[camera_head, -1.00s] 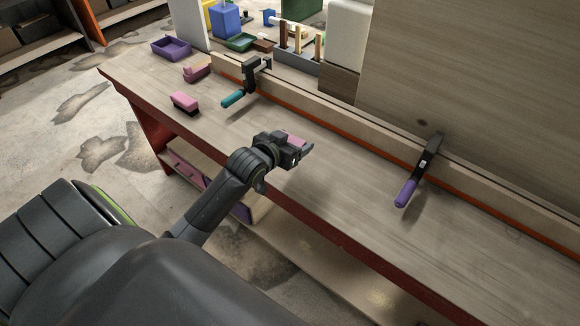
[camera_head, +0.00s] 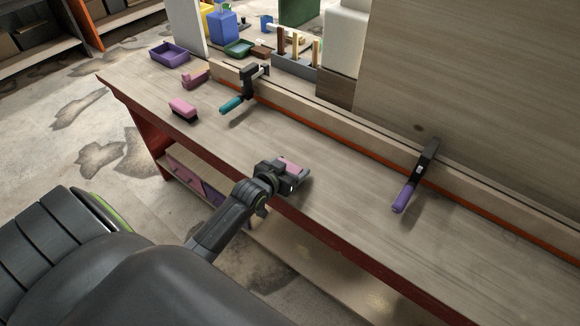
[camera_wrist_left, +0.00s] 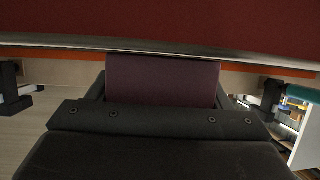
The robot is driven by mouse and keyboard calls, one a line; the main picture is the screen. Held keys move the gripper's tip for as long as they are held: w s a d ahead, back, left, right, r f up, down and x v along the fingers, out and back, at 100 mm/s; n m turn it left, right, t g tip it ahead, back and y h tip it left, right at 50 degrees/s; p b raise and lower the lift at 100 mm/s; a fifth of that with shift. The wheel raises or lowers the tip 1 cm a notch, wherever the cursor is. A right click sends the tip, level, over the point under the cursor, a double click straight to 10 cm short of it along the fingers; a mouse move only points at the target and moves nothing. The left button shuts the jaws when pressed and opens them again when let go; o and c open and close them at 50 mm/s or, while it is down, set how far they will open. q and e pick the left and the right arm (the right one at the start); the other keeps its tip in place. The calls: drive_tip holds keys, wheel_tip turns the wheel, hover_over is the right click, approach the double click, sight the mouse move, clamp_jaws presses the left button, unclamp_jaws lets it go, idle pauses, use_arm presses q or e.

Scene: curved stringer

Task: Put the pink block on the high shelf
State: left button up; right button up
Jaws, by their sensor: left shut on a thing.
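My left gripper (camera_head: 296,176) is shut on the pink block (camera_head: 289,166), over the front part of the workbench (camera_head: 345,205). In the left wrist view the block (camera_wrist_left: 162,80) shows as a dark, shaded plum face between the two fingers. The gap between block and bench top cannot be judged. My right gripper is not in view. Which surface is the high shelf cannot be told; a low shelf (camera_head: 300,262) runs under the bench.
A pink-and-black block-like item (camera_head: 183,108), another pink item (camera_head: 195,79) and a purple tray (camera_head: 169,54) lie at the bench's left end. A teal-handled clamp (camera_head: 232,104) and a purple-handled clamp (camera_head: 403,198) grip the back rail. The bench middle is clear.

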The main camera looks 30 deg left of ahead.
use_arm(q)
drive_tip(key=o, duration=1)
drive_tip(key=shift+f, duration=0.1)
drive_tip(key=shift+f+b, duration=0.15)
drive_tip(key=shift+b, duration=0.25)
drive_tip(key=b+v, duration=0.1)
drive_tip(key=v, duration=1.6)
drive_tip(key=shift+s+r+b, duration=0.1)
drive_tip(key=shift+r+b, duration=0.2)
drive_tip(key=shift+b, duration=0.05)
drive_tip(key=shift+a+f, duration=0.1)
